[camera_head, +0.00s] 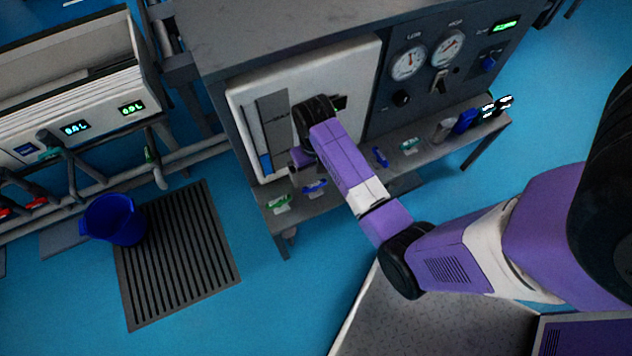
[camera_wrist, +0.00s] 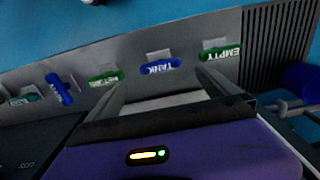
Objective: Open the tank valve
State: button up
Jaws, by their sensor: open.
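The tank valve has a blue handle labelled TANK (camera_wrist: 161,68) in the wrist view. It sits on the grey shelf, and the same blue handle shows in the head view (camera_head: 315,188) below my wrist. My gripper (camera_wrist: 163,80) is open and empty. In the wrist view its two fingers reach toward the shelf on either side of the TANK handle, which appears between the tips. I cannot tell the remaining gap or see any contact. In the head view my gripper (camera_head: 300,158) is mostly hidden by the wrist, in front of the white panel.
A green EMPTY handle (camera_wrist: 220,52) is right of TANK, and another green handle (camera_wrist: 105,78) is left. Further left is a blue handle (camera_wrist: 59,88). The control panel with gauges (camera_head: 408,63) stands behind the shelf.

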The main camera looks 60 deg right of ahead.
aim_at(314, 184)
notch_tip(314, 184, down, 7)
jog(key=shift+b, duration=0.95)
jog(key=shift+c, duration=0.2)
jog(key=c, duration=1.3)
jog(key=shift+r, duration=0.1)
jog(key=shift+p, duration=0.3)
jog(key=n+p, duration=0.2)
jog(key=shift+r+n+p, duration=0.15)
jog(key=shift+n+p, duration=0.2)
jog(key=shift+n, duration=0.05)
jog(key=shift+n+p, duration=1.5)
jog(key=shift+n, duration=1.1)
jog(key=shift+f, duration=0.2)
